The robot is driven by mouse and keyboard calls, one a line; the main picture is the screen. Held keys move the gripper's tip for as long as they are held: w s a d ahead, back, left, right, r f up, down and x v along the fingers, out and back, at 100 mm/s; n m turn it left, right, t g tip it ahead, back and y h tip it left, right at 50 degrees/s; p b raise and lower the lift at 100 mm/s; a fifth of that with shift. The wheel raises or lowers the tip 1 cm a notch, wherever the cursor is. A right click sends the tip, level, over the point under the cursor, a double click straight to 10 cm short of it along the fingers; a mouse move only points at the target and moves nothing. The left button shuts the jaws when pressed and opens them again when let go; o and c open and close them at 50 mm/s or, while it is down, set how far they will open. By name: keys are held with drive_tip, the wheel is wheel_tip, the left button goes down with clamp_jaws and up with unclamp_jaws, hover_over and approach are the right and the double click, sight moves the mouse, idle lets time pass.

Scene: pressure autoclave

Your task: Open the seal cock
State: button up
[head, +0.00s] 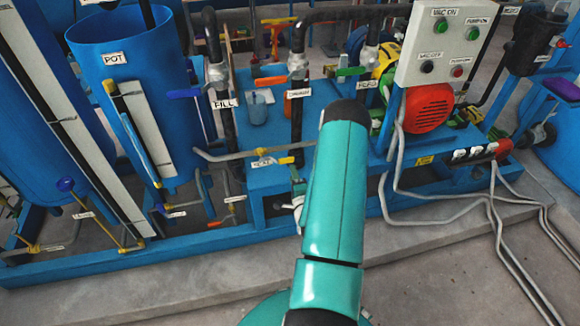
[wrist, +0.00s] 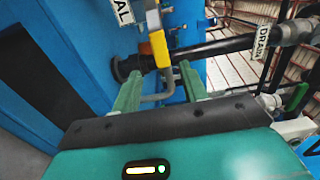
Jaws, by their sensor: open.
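In the wrist view a cock with a yellow handle (wrist: 160,48) sits on a grey pipe, beside a white label (wrist: 122,10) of which only "AL" shows. In the head view a small yellow handle (head: 287,160) sits by a white label (head: 262,163) on a grey pipe, left of my arm. My gripper (wrist: 160,72) is open, with its two green fingers apart. The yellow handle's lower end shows just beyond and between the fingertips; I cannot tell whether they touch it. My arm mostly hides the gripper in the head view.
A black pipe with a DRAIN label (wrist: 262,40) runs right of the yellow handle in the wrist view. In the head view a blue POT tank (head: 120,90) stands left, and a white switch box (head: 445,45) stands right.

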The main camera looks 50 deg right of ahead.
drive_tip(key=v, duration=0.5)
drive_tip(key=shift+s+a, duration=0.15)
idle(0.3)
